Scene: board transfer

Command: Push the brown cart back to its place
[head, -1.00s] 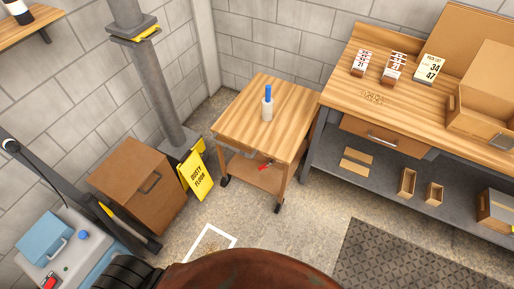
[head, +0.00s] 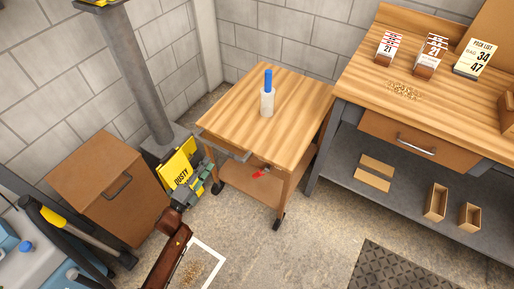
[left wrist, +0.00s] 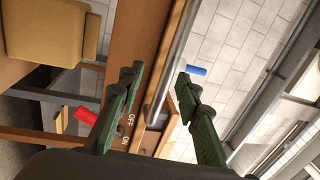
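The brown cart (head: 255,105) has a wooden top, a lower shelf and dark casters, and stands beside the workbench. A grey handle bar (head: 229,149) runs along its near left edge. My left gripper (head: 206,178) is in front of that edge, below the handle in the picture. In the left wrist view, its green fingers (left wrist: 158,88) are apart, with the grey handle bar (left wrist: 168,70) between them in the picture; I cannot tell whether they touch it. A white bottle (head: 267,102) with a blue top stands on the cart. My right gripper is out of view.
A white floor outline (head: 218,258) lies near the front. The workbench (head: 420,95) closes the right side.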

